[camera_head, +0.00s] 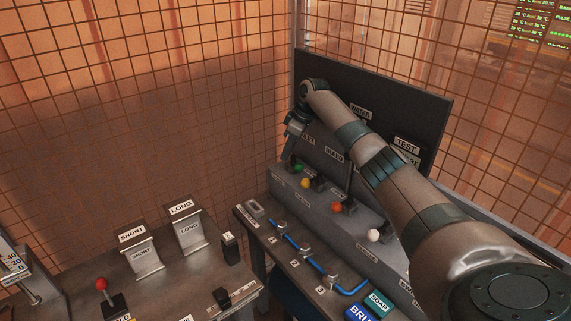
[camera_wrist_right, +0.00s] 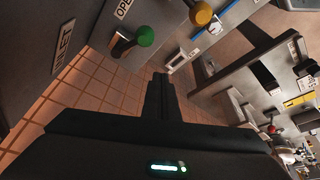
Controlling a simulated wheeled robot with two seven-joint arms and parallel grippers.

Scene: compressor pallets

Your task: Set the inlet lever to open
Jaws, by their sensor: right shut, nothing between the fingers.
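The inlet lever ends in a green knob (camera_head: 299,168) at the far left of the sloped lever panel. In the wrist view the green knob (camera_wrist_right: 146,36) shows large, near an INLET plate (camera_wrist_right: 62,47) and a partly cut-off OPEN label (camera_wrist_right: 123,8). My right gripper (camera_head: 290,133) hangs above and slightly left of the green knob in the head view. In the wrist view its dark fingers (camera_wrist_right: 160,80) are together with nothing between them, apart from the knob. My left gripper does not show.
Yellow (camera_head: 305,183), orange (camera_head: 337,208) and white (camera_head: 373,236) knobs follow along the panel. A blue hose (camera_head: 297,245) runs on the ledge before it. SHORT (camera_head: 141,254) and LONG (camera_head: 188,228) holders stand on the left bench. Wire mesh (camera_head: 150,110) closes the back.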

